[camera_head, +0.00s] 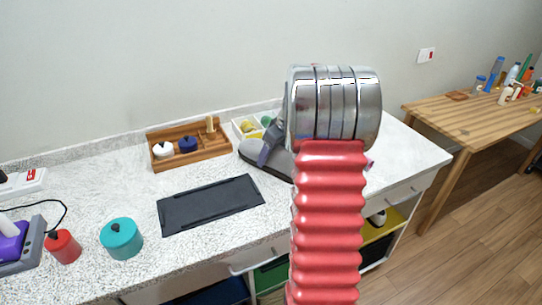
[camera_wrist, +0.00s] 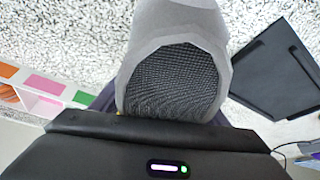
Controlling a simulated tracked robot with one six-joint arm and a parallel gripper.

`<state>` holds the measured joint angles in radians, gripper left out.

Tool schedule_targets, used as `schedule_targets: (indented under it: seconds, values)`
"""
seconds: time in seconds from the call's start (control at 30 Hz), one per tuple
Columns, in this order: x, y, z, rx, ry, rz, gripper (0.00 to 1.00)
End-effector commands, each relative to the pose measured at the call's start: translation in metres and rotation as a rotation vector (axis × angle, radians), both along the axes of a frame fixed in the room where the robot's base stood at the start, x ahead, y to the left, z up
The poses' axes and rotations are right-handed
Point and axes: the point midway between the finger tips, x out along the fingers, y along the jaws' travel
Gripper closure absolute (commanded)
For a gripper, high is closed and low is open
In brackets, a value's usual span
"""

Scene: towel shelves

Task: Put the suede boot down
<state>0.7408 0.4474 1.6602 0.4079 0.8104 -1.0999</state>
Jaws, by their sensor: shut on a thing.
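The grey suede boot (camera_head: 258,158) shows in the head view just left of my arm, over the speckled counter, with much of it hidden behind my arm. In the wrist view the boot (camera_wrist: 185,22) fills the top middle, with its dark mesh part (camera_wrist: 175,82) facing the camera. My gripper (camera_head: 272,146) is shut on the boot; its fingertips are mostly hidden. I cannot tell whether the boot touches the counter.
A black tray (camera_head: 210,205) lies on the counter left of the boot. A wooden rack (camera_head: 188,160) with small pots and a white divided box (camera_head: 240,127) stand behind. A teal pot (camera_head: 121,238) and a red pot (camera_head: 63,246) stand at the left. Bare counter (camera_head: 400,155) shows at the right.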

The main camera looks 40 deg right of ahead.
Motion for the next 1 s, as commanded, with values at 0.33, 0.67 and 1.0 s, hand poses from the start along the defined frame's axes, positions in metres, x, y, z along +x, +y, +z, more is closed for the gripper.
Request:
schedule_targets:
  seconds: [0.33,0.67,1.0]
  values:
    - [0.001,-0.001,0.044,-0.004,-0.004,0.0,0.71]
    - [0.001,0.0,0.093,-0.003,-0.003,0.001,0.71]
    - [0.0,0.0,0.099,-0.001,-0.001,0.001,0.71]
